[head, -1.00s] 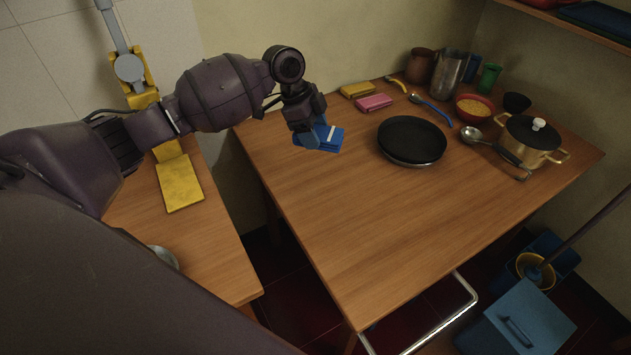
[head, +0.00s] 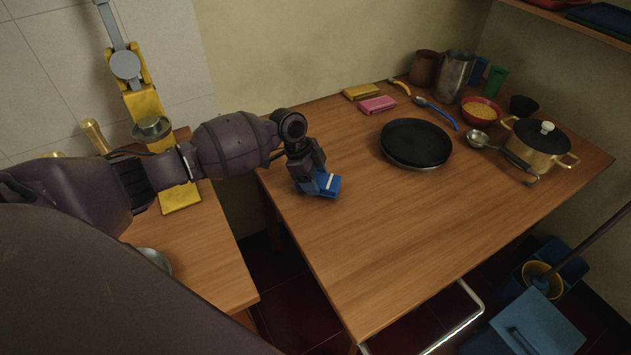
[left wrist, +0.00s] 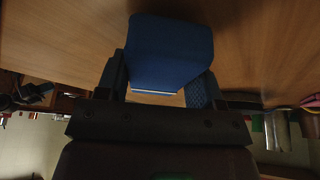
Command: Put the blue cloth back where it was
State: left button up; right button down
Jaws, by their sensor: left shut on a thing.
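The blue cloth (head: 329,185) is a small folded block with a white stripe, at the left part of the wooden table (head: 370,235). My left gripper (head: 314,184) is shut on it, with the fingers on either side. In the left wrist view the cloth (left wrist: 168,52) sits between the two fingers (left wrist: 160,88), with wood behind it. The cloth is low over the table or touching it; I cannot tell which. My right gripper is not in view.
A black pan (head: 416,142) lies right of the cloth. A yellow cloth (head: 360,92) and a pink cloth (head: 378,104) lie at the back. A gold pot (head: 540,145) and red bowl (head: 481,110) stand farther right. The table's front middle is clear.

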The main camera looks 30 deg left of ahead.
pick_arm(q)
jog(key=shift+f, duration=0.7)
jog(key=shift+f, duration=0.2)
jog(key=o, duration=0.9)
jog(key=shift+r, duration=0.1)
jog(key=shift+a+r, duration=0.1)
jog(key=shift+r, duration=0.35)
jog(key=p+v, duration=0.1)
jog(key=v, duration=1)
jog(key=shift+r+p, duration=0.2)
jog(key=shift+p, duration=0.2)
